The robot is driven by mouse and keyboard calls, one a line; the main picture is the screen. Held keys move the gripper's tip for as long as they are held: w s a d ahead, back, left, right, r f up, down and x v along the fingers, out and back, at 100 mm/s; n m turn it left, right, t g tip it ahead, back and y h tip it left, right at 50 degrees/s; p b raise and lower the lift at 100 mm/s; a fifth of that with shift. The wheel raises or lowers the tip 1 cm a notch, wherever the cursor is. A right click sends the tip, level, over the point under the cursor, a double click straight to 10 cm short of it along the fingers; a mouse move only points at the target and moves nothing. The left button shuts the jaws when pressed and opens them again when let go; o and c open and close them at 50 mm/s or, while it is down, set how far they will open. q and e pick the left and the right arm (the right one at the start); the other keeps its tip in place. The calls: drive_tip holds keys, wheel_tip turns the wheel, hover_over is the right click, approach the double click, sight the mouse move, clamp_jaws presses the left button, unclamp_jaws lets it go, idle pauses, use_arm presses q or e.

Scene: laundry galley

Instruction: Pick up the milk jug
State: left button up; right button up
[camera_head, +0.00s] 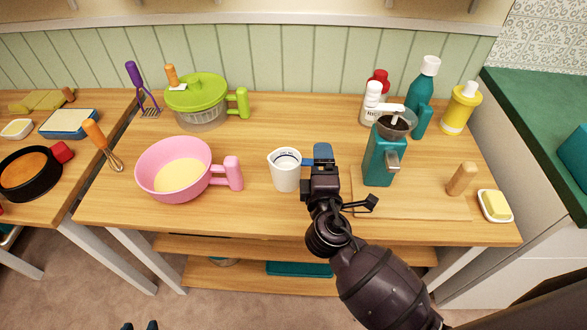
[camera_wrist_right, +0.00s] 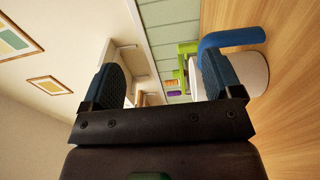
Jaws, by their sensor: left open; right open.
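The milk jug (camera_head: 286,176) is a white cup with a spout, upright on the wooden table near its middle. Its blue handle points right, toward my right gripper. My right gripper (camera_head: 322,172) is at the handle side, its fingers partly hidden by its own body. In the right wrist view my right gripper (camera_wrist_right: 162,75) is open. The jug (camera_wrist_right: 252,75) and its blue handle show there behind the right-hand finger; I cannot tell whether the handle is between the fingers. My left gripper (camera_head: 140,325) shows only as two dark tips at the bottom edge, apart and empty.
A pink bowl (camera_head: 165,158) stands left of the jug, its handle pointing at it. A green lidded pot (camera_head: 198,98) and several bottles are behind. The table's front strip is clear.

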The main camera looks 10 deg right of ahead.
wheel_tip(320, 180, down, 5)
drive_tip(key=shift+a+r+b, duration=0.1)
drive_tip(key=shift+b, duration=0.6)
wheel_tip(320, 180, down, 4)
drive_tip(key=shift+r+b, duration=0.2)
drive_tip(key=shift+b, duration=0.35)
drive_tip(key=shift+w+r, duration=0.3)
drive_tip(key=shift+w, duration=0.1)
drive_tip(key=shift+x, duration=3.35)
drive_tip(key=c, duration=0.9)
